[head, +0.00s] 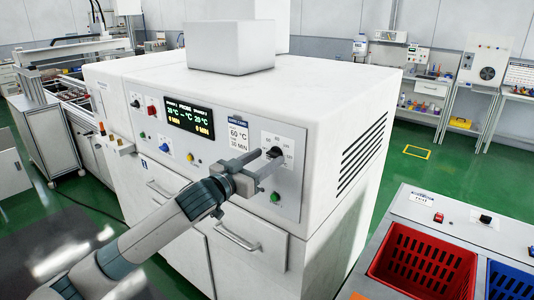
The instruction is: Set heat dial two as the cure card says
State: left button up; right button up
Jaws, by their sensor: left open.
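A black dial knob (274,153) sits on a white scale plate at the right of the white oven's control panel. My left gripper (266,163) reaches it from the lower left. Its jaws are open, with the fingertips at the knob and partly covering it; whether they touch it I cannot tell. The knob's pointer is too small to read. The cure card (238,135), left of the dial, reads 60 °C and 10 MIN. The display (189,117) shows 20 °C at left and right, dashes in the middle, and 0 MIN twice. My right gripper is out of view.
Another black knob (135,103) and a red button (152,111) are at the panel's left. A green button (275,197) is below the dial. A drawer handle (237,238) sticks out below. A red crate (420,262) stands at the lower right.

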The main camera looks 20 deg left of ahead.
pick_arm(q)
jog(key=shift+w+d, duration=0.25)
jog(key=shift+w, duration=0.3)
jog(key=shift+c, duration=0.4)
jog(key=c, duration=1)
jog(key=shift+m, duration=0.4)
jog(key=m+p, duration=0.1)
jog(key=m, duration=0.2)
jog(key=shift+p, duration=0.3)
jog(key=shift+d+m+p, duration=0.1)
jog(key=shift+m+p, duration=0.45)
jog(key=shift+m, duration=1.95)
